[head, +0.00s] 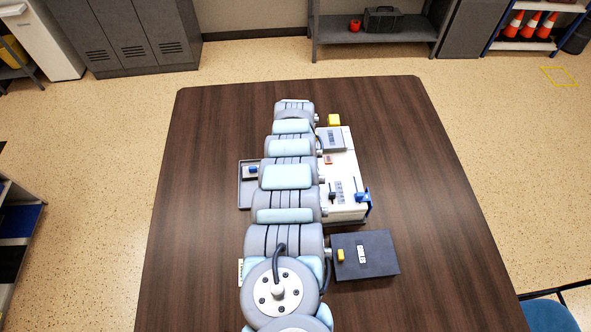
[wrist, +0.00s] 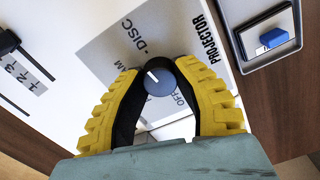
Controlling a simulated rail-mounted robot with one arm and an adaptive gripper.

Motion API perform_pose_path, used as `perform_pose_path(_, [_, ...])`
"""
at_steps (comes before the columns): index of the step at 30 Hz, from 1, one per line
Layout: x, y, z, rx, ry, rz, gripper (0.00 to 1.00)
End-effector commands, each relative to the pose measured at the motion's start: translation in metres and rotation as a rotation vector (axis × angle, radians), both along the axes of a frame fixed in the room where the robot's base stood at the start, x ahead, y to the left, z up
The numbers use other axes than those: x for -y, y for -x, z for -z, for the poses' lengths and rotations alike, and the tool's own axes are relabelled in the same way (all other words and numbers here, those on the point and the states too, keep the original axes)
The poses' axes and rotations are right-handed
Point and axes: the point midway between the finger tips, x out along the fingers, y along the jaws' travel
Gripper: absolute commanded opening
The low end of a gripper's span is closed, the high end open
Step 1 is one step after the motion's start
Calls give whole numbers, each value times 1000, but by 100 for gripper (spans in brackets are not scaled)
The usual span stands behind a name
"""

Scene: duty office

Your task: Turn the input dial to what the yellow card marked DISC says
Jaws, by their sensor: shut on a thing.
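In the wrist view the input dial (wrist: 160,84) is a round blue-grey knob with a white pointer mark. It stands on a grey label panel (wrist: 100,45) with DISC, a partly hidden word ending in AM, and OFF. The mark points to the upper left, between DISC and AM; its exact setting is unclear. My gripper (wrist: 160,72), with yellow fingers and black pads, is shut on the dial from both sides. In the head view my arm hides the dial. A pale yellow card (head: 241,271) shows partly beside my arm; its writing is unreadable.
The white panel (head: 345,170) on the table (head: 430,190) carries a PROJECTOR label, a slider strip and blue parts. A grey tray with a blue switch (head: 252,170) is to the left. A dark box (head: 375,262) with a yellow block is near. The table's right side is clear.

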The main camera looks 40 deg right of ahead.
Motion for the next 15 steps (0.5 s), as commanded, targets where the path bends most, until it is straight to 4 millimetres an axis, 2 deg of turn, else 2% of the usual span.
perform_pose_path(6, [0,0,2,2,1,91,0])
perform_pose_path(15, [0,0,1,1,1,135,0])
